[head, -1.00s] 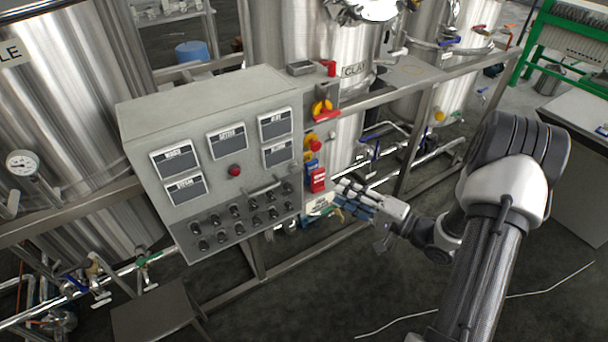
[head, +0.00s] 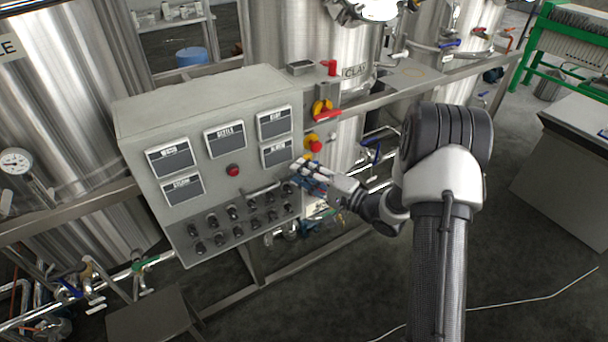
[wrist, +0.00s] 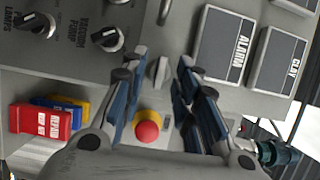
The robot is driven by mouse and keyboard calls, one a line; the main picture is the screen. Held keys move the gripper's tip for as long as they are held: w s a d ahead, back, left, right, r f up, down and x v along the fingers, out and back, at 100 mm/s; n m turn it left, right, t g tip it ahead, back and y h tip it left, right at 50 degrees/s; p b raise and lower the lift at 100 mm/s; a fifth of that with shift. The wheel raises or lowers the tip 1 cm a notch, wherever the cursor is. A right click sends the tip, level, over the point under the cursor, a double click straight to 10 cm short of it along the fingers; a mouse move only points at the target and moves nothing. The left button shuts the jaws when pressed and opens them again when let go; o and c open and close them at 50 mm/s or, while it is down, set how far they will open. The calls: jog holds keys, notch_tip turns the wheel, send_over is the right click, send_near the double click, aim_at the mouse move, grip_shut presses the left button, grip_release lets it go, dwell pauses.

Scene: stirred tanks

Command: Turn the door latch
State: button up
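The door latch (wrist: 159,73) is a small grey turn-piece on the grey cabinet, seen in the wrist view between my fingertips. My gripper (wrist: 155,74) is open, with one finger on each side of the latch. A gap shows on both sides, and I cannot tell how far the tips are from the cabinet face. In the head view my gripper (head: 298,176) is at the right edge of the control cabinet (head: 200,95), below the displays. The latch cannot be made out there, as the fingers cover that spot.
A red emergency button (wrist: 148,128) on a yellow base sits close below the fingers in the wrist view. Red, blue and yellow tags (wrist: 40,120) are at left. Knobs (wrist: 108,38) and displays (wrist: 225,45) flank the latch. Steel tanks (head: 300,40) stand behind the cabinet.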

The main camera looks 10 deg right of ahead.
jog(key=shift+c, duration=0.2)
grip_shut()
jog(key=shift+r+n+p, duration=0.1)
jog(key=shift+n+p, duration=0.3)
jog(key=shift+s+a+r+n+g+h+b, duration=0.2)
jog(key=shift+n+h, duration=1.05)
jog(key=shift+n, duration=0.9)
jog(key=shift+w+a+n+h+b, duration=0.1)
jog(key=shift+n+h+b, duration=0.25)
jog(key=shift+n+h, duration=1.35)
jog(key=shift+s+a+r+n+g+h+b, duration=0.2)
jog(key=shift+n+h, duration=0.65)
jog(key=shift+n, duration=1.7)
jog(key=shift+w+d, duration=0.1)
jog(key=shift+w, duration=0.05)
jog(key=shift+o, duration=0.2)
grip_release()
